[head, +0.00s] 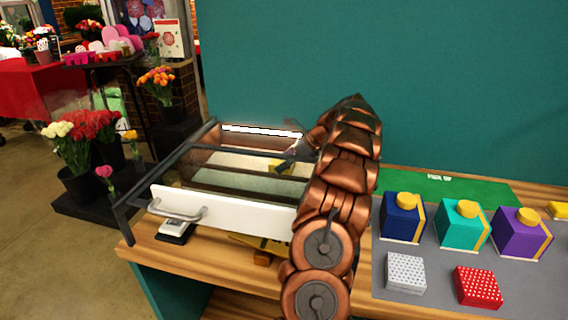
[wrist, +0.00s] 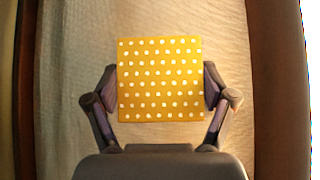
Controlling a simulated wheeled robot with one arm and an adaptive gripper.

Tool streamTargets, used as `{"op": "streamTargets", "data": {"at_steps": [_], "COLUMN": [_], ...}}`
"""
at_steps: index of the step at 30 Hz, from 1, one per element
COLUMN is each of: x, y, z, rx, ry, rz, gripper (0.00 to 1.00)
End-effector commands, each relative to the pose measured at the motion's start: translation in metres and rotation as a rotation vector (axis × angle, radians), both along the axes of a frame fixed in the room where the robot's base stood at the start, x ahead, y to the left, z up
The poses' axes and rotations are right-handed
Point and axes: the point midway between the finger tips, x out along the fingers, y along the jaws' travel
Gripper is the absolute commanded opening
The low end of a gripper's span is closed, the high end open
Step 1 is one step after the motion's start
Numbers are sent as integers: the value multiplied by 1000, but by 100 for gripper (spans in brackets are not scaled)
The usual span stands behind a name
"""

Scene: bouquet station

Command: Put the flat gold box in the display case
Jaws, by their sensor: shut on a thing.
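The flat gold box with white dots (wrist: 160,80) sits between the two fingers of my gripper (wrist: 160,92) in the wrist view. The fingers press on its left and right sides. Below it is a pale, cloth-like surface; I cannot tell whether the box touches it. In the head view a little of the yellow box (head: 277,167) shows within the display case (head: 213,136), a dark-framed case with a white front panel and a metal handle. My gripper (head: 290,157) reaches into the case, and my copper arm hides its right part.
On the counter at right are a navy box (head: 402,219), a teal box (head: 457,226) and a purple box (head: 519,236) with yellow tops. A white dotted box (head: 405,272) and a red dotted box (head: 478,288) lie in front. A small black-and-white device (head: 174,230) is under the case's front.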

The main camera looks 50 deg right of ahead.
Motion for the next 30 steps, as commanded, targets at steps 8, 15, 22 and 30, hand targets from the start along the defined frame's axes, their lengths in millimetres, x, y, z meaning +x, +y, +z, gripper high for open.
{"op": "streamTargets", "data": {"at_steps": [8, 15, 22, 30], "x": [0, 0, -1, -22], "y": [0, 0, 0, -12], "z": [-3, -3, 3, 32], "rx": [0, 0, -1, 0], "ry": [0, 0, 0, 0], "rz": [0, 0, 1, 0], "gripper": [97, 100, 100, 100]}}
